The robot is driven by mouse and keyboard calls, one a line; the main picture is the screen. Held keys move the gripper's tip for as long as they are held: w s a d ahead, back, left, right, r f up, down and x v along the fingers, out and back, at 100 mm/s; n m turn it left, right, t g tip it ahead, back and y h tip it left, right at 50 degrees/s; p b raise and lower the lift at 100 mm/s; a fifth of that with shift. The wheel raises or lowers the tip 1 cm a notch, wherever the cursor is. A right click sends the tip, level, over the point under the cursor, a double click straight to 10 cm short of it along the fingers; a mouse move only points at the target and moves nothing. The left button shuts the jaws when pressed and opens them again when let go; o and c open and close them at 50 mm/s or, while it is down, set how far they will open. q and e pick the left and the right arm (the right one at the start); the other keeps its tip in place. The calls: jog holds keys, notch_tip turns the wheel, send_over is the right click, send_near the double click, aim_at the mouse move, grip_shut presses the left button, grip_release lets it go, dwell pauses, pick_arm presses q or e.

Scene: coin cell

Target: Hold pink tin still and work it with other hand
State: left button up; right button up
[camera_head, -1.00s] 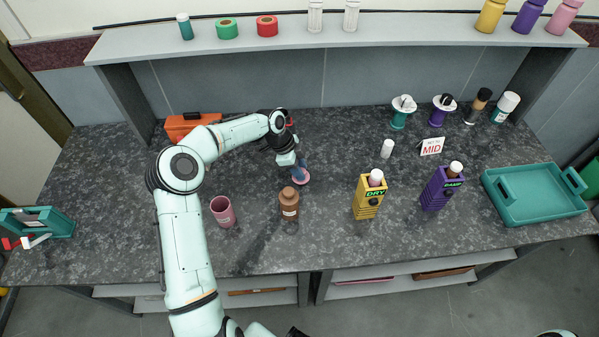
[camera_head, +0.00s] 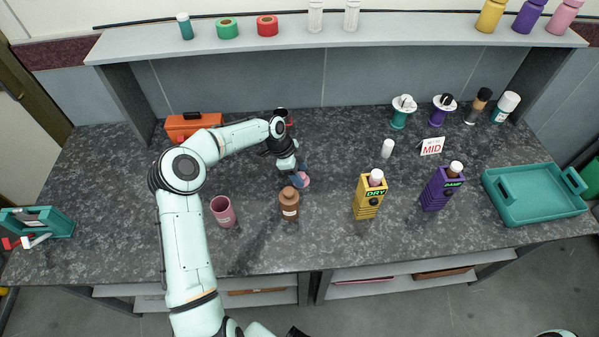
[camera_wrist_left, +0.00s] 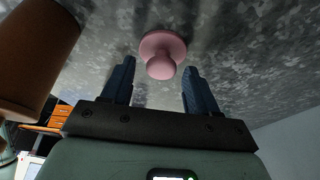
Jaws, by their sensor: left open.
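In the left wrist view the pink tin (camera_wrist_left: 163,54) shows a flat disc with a rounded knob. My left gripper (camera_head: 298,176) is low over the counter at the pink tin and partly covers it in the head view. In the left wrist view my left gripper (camera_wrist_left: 158,82) is open, with its blue fingers apart on either side of the knob; the knob is not gripped. Whether a finger touches the tin I cannot tell. My right gripper does not show.
A pink cup (camera_head: 223,211) stands to the left, near my left arm. The yellow DRY holder (camera_head: 367,197) and purple DAMP holder (camera_head: 436,190) stand to the right. An orange toolbox (camera_head: 190,124) is behind.

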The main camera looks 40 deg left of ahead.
pick_arm(q)
jog(key=v, duration=1.2)
jog(key=shift+f, duration=0.1)
